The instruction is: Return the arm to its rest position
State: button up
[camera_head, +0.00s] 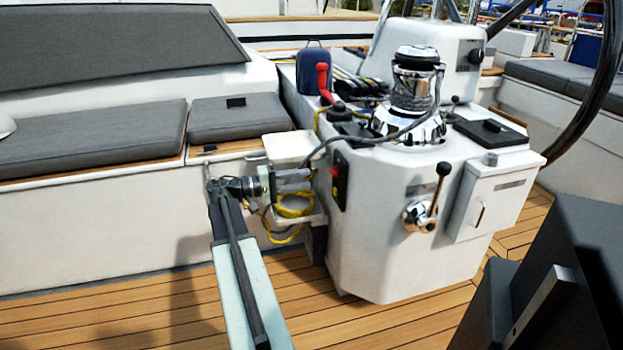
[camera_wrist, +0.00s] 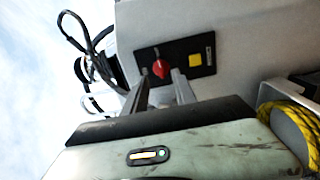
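My gripper (camera_head: 312,178) is at the left side of the white console, level with the black switch panel (camera_head: 340,180) and close to it. In the wrist view, the two fingers of my gripper (camera_wrist: 163,76) are spread apart and point at a red rotary knob (camera_wrist: 159,69) on the black panel (camera_wrist: 185,58). The knob shows in the gap between the fingertips; whether a finger touches it I cannot tell. My arm (camera_head: 245,275) is stretched out forward from the bottom of the head view, with the wrist bent to the right.
The white console (camera_head: 385,225) carries a chrome winch (camera_head: 411,95) and a lever (camera_head: 437,190). A white shelf (camera_head: 290,148) and yellow rope (camera_head: 290,212) surround my gripper closely. Grey-cushioned benches (camera_head: 90,145) stand at left. The teak floor (camera_head: 130,320) is clear at front left.

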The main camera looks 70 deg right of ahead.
dwell(0.4)
jog(key=w+a+r+n+t+h+p, duration=0.35)
jog(key=w+a, duration=0.75)
jog(key=w, duration=0.4)
jog(key=w+a+f+n+t+y+p, duration=0.1)
jog(key=w+a+f+t+p, duration=0.15)
jog(key=a, duration=0.35)
jog(key=w+a+f+n+t+y+p, duration=0.1)
jog(key=w+a+f+n+t, duration=0.1)
jog(key=w+a, duration=0.25)
jog(key=w+a+f+n+t+y+p, duration=0.15)
jog(key=a+f+y, duration=0.25)
jog(key=a, duration=0.9)
jog(key=a+f+n+t+y, duration=0.1)
jog(key=a+f+t+y, duration=0.3)
jog(key=a, duration=0.9)
jog(key=w+a+f+n+t+y+p, duration=0.1)
jog(key=a+f+y, duration=0.4)
jog(key=a, duration=0.9)
notch_tip(320, 180, up, 38)
jog(key=p, duration=3.8)
jog(key=shift+w+d, duration=0.25)
jog(key=shift+d+g, duration=0.1)
jog(key=shift+g, duration=0.15)
